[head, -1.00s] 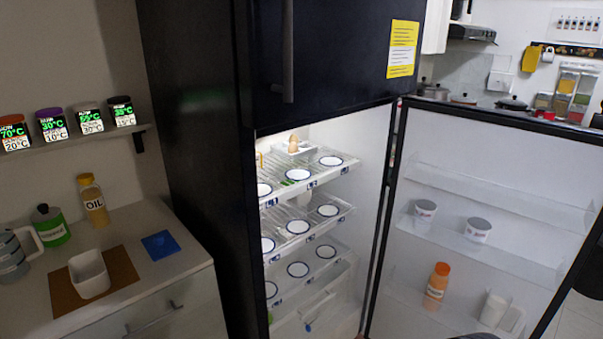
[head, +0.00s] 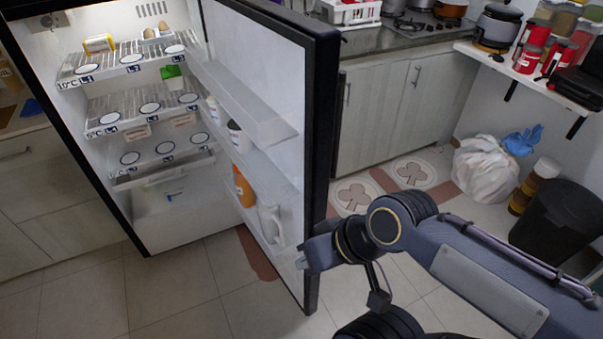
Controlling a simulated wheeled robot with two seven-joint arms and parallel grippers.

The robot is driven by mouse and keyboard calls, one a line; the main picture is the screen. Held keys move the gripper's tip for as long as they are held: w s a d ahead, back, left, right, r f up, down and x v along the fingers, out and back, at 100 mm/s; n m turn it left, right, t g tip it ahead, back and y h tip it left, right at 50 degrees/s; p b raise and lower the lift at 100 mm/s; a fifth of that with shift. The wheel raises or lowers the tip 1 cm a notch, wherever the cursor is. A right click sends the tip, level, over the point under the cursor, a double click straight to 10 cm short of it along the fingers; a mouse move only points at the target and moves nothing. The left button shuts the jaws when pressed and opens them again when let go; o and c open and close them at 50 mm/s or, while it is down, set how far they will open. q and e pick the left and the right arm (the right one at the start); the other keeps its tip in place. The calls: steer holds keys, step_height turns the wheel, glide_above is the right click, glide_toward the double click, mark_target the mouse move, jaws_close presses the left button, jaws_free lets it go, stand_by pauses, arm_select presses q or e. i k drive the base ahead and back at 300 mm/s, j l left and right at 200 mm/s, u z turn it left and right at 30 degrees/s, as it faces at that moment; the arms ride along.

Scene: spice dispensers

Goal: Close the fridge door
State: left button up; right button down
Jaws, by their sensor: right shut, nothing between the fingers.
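The dark fridge stands at the left with its lit, shelved interior (head: 150,210) open to view. Its door (head: 322,130) stands open, swung out toward me, with its white inner side facing left. My right arm reaches in from the right, and my right gripper (head: 304,265) is at the door's free edge, low on its outer side. The gripper is shut and empty. It overlaps the door edge in the picture; I cannot tell whether it touches. My left gripper is not in view.
Door shelves hold a cup (head: 238,138), an orange bottle (head: 243,187) and a white jug (head: 270,222). Behind the door are cabinets (head: 400,105). A white bag (head: 486,168) and a black bin (head: 562,215) stand at the right. Tiled floor is free in front.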

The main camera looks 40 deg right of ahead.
mark_target(273, 68)
steer(key=l+u, duration=0.15)
steer(key=l, duration=0.35)
steer(key=k+l+u, duration=0.1)
steer(key=l, duration=0.45)
steer(key=k+l+u, duration=0.15)
steer(key=l, duration=0.35)
steer(key=l+u, duration=0.1)
steer(key=l, duration=0.4)
steer(key=i+l, duration=0.1)
steer(key=l, duration=0.3)
steer(key=i+l+u, duration=0.1)
steer(key=l, duration=0.35)
steer(key=i+l, duration=0.1)
steer(key=l, duration=0.35)
steer(key=k+l+z, duration=0.1)
steer(key=k+l, duration=0.15)
steer(key=l, duration=0.3)
steer(key=z, duration=0.05)
